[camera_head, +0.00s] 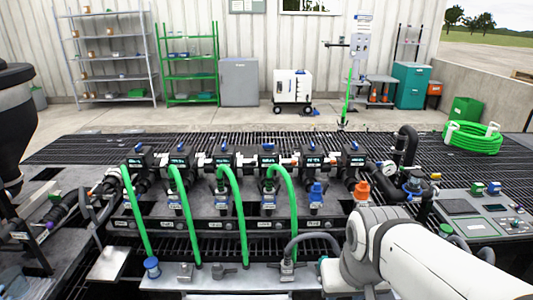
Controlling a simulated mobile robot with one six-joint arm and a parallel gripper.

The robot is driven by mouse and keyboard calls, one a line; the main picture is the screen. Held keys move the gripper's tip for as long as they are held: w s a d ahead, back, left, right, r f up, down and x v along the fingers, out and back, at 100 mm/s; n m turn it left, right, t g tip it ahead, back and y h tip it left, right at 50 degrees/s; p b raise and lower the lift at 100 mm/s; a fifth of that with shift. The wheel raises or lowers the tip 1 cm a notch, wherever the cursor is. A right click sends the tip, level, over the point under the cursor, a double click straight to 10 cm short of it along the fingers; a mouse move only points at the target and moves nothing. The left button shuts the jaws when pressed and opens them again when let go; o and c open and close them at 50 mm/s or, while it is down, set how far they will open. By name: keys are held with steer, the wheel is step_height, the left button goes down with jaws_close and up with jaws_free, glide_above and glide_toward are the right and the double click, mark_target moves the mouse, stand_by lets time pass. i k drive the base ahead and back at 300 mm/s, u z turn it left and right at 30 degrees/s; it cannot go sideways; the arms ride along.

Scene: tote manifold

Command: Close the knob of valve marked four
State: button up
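A row of several black valves crosses the middle of the head camera view on a black manifold (260,225). The fourth from the left is a valve (267,157) with a small blue label; its number is too small to read. A green hose (285,205) arches down from below this valve. I cannot tell whether its knob is open or closed. My white arm comes in from the lower right, with its wrist low in front of the manifold. My gripper's fingers cannot be made out.
Several green hoses arch in front of the manifold. A blue fitting (316,191) and an orange fitting (362,189) sit at its right. A control panel (485,212) and a coiled green hose (472,137) are farther right. Shelves stand at the back wall.

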mark_target(266, 147)
steer(key=u, duration=0.55)
steer(key=i, duration=1.55)
steer(key=z, duration=0.5)
